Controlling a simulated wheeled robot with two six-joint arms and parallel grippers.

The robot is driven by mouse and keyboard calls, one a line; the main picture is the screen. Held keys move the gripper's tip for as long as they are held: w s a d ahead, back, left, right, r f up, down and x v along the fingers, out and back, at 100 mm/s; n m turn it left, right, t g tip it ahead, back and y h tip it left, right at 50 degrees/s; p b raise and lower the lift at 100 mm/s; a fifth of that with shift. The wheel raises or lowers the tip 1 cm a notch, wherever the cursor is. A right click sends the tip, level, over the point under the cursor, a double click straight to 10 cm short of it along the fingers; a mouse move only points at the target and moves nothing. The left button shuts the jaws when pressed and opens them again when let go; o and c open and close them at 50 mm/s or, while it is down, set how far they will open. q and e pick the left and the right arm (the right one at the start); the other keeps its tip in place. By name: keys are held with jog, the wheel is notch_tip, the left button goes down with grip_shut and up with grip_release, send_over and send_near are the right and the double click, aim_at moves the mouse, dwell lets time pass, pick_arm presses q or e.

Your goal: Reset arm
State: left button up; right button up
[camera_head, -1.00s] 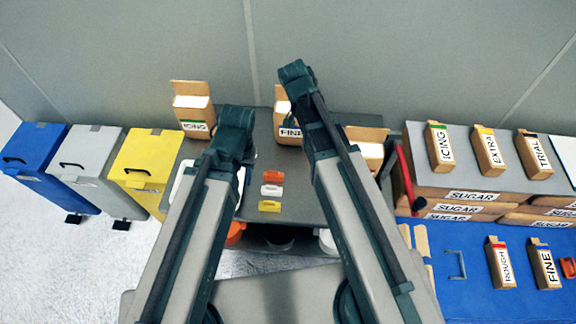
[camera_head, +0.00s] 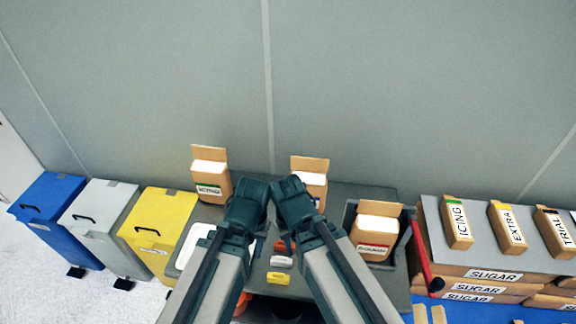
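My two arms come in from the bottom and lean together over the grey table (camera_head: 345,192). The dark end of my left arm, with the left gripper (camera_head: 249,203), is near the table's middle. The dark end of my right arm, with the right gripper (camera_head: 292,199), is close beside it on the right. Fingers cannot be made out on either, so open or shut does not show. No held object is visible. The arm ends partly hide the table and the small coloured pieces on it.
An open ICING box (camera_head: 211,182), a middle open box (camera_head: 313,182) and a right open box (camera_head: 376,238) stand on the table. Blue (camera_head: 58,212), grey (camera_head: 104,222) and yellow bins (camera_head: 158,225) stand left. Sugar cartons (camera_head: 470,285) with a red-handled tool (camera_head: 423,258) are right.

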notch_tip(320, 180, down, 13)
jog(key=b, duration=1.2)
jog(key=shift+r, duration=0.2)
